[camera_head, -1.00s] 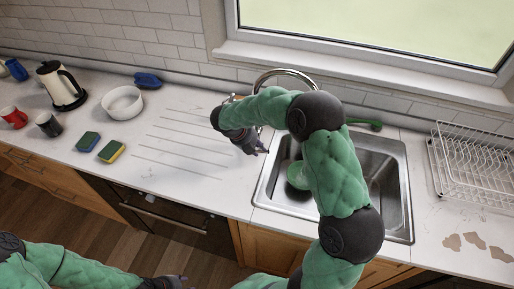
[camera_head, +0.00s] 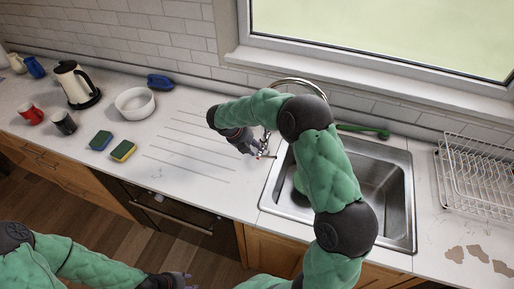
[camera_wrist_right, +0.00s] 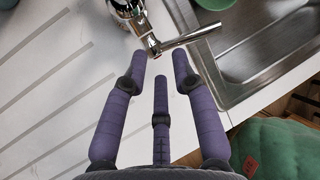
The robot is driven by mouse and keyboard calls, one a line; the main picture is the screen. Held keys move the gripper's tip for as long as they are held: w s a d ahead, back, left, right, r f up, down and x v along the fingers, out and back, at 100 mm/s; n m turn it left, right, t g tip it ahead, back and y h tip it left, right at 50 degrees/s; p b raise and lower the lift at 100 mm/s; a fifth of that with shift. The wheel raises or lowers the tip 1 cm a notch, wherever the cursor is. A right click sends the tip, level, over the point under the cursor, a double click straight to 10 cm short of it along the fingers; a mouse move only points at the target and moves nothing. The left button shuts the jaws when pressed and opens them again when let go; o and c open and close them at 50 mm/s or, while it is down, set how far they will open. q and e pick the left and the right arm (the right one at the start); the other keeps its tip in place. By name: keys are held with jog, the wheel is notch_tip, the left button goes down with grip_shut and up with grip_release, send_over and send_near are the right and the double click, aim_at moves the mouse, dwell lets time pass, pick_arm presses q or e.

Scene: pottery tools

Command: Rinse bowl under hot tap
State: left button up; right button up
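A green bowl (camera_head: 297,184) sits in the sink (camera_head: 398,215), mostly hidden behind my right arm. Its edge also shows in the right wrist view (camera_wrist_right: 292,4). The chrome tap (camera_head: 298,82) stands behind the sink's left side. In the right wrist view, its lever (camera_wrist_right: 190,34) lies just beyond my fingertips. My right gripper (camera_wrist_right: 163,68) has its fingers spread and holds nothing. In the head view, the right gripper (camera_head: 254,150) is at the sink's left back corner. My left gripper (camera_head: 176,280) is low at the bottom edge, away from the counter; its fingers are unclear.
A white bowl (camera_head: 135,103), two sponges (camera_head: 123,151), a kettle (camera_head: 75,85) and mugs (camera_head: 31,114) stand on the left counter. A green brush (camera_head: 362,130) lies behind the sink. A wire dish rack (camera_head: 478,172) is on the right. The grooved drainboard (camera_head: 190,145) is clear.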

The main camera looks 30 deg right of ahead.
jog(key=shift+w+a+r, duration=0.2)
jog(key=shift+w+a, duration=0.2)
jog(key=shift+r+p, duration=0.1)
jog(key=shift+p, duration=0.2)
notch_tip(320, 180, up, 8)
jog(key=p, duration=0.7)
jog(key=shift+s+d, duration=0.2)
jog(key=shift+s, duration=0.05)
jog(key=shift+c, duration=0.2)
